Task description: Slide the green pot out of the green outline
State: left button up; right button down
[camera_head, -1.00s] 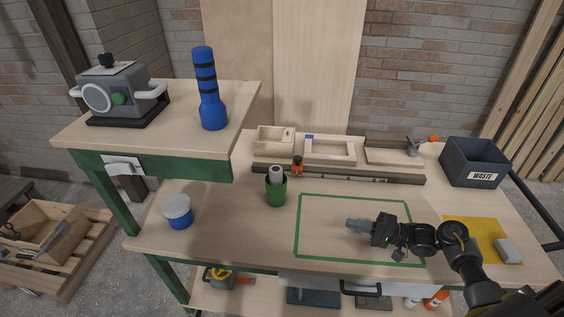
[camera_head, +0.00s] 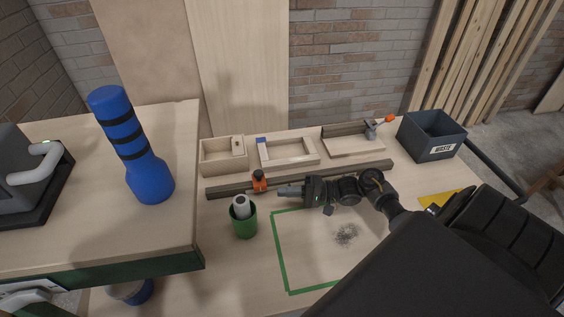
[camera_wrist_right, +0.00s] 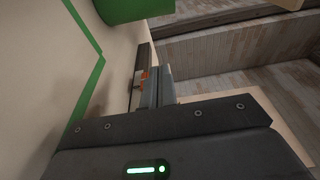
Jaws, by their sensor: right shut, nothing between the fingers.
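The green pot (camera_head: 244,226) stands upright on the bench with a pale grey cylinder (camera_head: 240,205) sticking out of it. It is outside the green outline (camera_head: 278,250), just left of its far left corner. My right gripper (camera_head: 284,190) is shut and empty, pointing left above the outline's far edge, to the right of the pot and slightly farther back. They look apart. In the right wrist view, the pot (camera_wrist_right: 135,8) shows at the top edge, beyond the fingers (camera_wrist_right: 147,88). My left gripper is not in view.
Wooden trays (camera_head: 287,152) and a waste bin (camera_head: 431,138) stand farther back. Dark specks (camera_head: 347,234) lie inside the outline. A blue bottle (camera_head: 135,150) stands on the raised shelf.

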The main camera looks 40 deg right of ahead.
aim_at(253, 209)
jog(key=p+x, duration=0.1)
jog(key=x, duration=0.6)
jog(key=shift+w+a+r, duration=0.1)
jog(key=shift+a+r, duration=0.05)
jog(key=shift+r, duration=0.05)
jog(key=s+a+p, duration=0.1)
jog(key=a+p, duration=0.1)
jog(key=shift+s+a, duration=0.3)
jog(key=shift+s, duration=0.1)
jog(key=shift+s+a+f, duration=0.15)
jog(key=shift+s+a, duration=0.2)
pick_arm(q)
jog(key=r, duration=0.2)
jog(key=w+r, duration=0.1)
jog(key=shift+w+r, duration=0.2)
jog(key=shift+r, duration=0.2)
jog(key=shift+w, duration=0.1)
pick_arm(e)
jog(key=s+a+p, duration=0.1)
jog(key=p, duration=0.1)
jog(key=shift+a+r+p, duration=0.15)
jog(key=shift+r+p, duration=0.05)
jog(key=shift+p, duration=0.15)
jog(key=shift+s+a+f, duration=0.1)
jog(key=shift+s+a, duration=0.05)
jog(key=shift+a, duration=0.05)
jog(key=shift+f, duration=0.1)
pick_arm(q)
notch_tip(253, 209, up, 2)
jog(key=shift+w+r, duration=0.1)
